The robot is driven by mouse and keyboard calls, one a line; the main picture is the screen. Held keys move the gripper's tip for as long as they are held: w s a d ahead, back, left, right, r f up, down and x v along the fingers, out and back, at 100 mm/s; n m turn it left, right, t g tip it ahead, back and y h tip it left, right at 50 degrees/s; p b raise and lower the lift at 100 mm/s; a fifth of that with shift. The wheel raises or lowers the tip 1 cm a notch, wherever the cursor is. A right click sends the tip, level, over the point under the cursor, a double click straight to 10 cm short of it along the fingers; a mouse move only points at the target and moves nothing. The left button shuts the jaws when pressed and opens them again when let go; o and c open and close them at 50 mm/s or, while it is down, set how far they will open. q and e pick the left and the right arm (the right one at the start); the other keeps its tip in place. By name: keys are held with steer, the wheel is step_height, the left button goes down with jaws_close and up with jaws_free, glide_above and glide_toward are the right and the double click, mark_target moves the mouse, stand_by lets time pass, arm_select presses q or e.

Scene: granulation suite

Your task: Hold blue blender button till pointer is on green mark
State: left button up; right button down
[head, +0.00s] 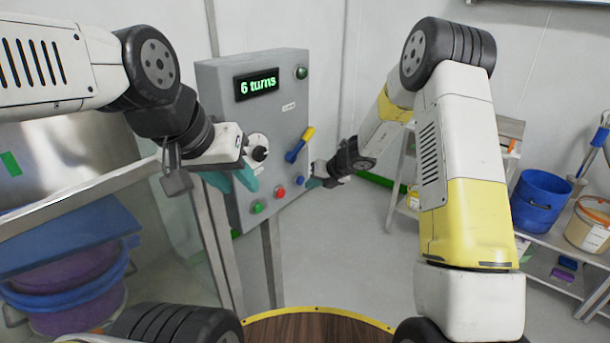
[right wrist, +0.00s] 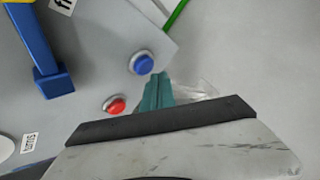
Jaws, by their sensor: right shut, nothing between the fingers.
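The blue button (head: 301,181) is low on the right of the grey control panel (head: 222,92); it also shows in the right wrist view (right wrist: 142,63). My right gripper (head: 313,182) is shut and empty, its teal fingertips (right wrist: 159,78) right beside the button. I cannot tell whether they touch it. My left gripper (head: 232,181) is open and empty in front of the panel's left part. A green mark (head: 11,163) is on the shiny metal surface at far left. I cannot make out a pointer there. The display (head: 257,84) reads "6 turns".
The panel also has a red button (head: 280,192), a green button (head: 257,208), a dial with a black knob (head: 259,153) and a blue lever with yellow end (head: 299,145). Blue and purple tubs (head: 70,280) are at left. A shelf with a blue bucket (head: 541,200) is at right.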

stand_by(0.7)
steer(key=shift+w+a, duration=0.2)
steer(key=shift+a, duration=0.15)
